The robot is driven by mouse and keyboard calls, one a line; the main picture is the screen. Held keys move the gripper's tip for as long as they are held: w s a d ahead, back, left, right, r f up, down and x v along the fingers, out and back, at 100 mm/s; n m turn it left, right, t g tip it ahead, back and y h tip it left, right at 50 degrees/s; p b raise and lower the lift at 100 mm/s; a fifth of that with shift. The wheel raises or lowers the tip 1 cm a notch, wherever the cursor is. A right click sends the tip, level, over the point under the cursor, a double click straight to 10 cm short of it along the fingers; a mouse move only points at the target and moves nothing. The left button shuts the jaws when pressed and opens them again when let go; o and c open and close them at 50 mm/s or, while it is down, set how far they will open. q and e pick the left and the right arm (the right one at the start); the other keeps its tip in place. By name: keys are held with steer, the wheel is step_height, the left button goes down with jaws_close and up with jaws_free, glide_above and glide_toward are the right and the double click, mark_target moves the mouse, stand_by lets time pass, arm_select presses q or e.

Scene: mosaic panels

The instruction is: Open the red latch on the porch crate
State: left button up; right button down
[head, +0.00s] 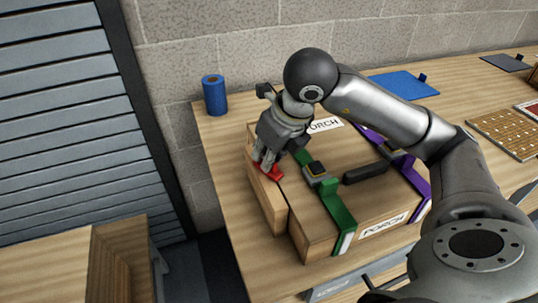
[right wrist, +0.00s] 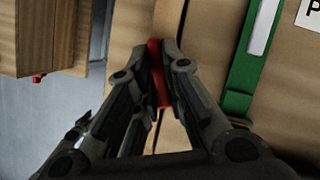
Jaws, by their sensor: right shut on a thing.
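The porch crate (head: 318,224) is a wooden box on the table, with white PORCH labels on its top and front. A green strap and a purple strap cross it. The red latch (head: 273,173) is at the crate's left end, near the seam between two wooden parts. My right gripper (head: 265,169) reaches down from above and is shut on the red latch. In the right wrist view the latch (right wrist: 156,60) shows as a red strip between the fingers, partly hidden by them. My left gripper is not in view.
A green strap (head: 338,205) with a buckle lies beside the gripper. A black handle (head: 366,173) is on the lid. A blue cylinder (head: 214,95) stands at the table's back left corner. A blue panel (head: 403,85) lies behind my arm. Bare tabletop shows left of the crate.

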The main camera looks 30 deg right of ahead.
steer(key=shift+a+f+m, duration=0.1)
steer(key=shift+m, duration=0.4)
steer(key=c, duration=1.5)
jaws_free()
steer(key=v, duration=1.2)
steer(key=shift+w+a, duration=0.1)
steer(key=shift+a, duration=0.15)
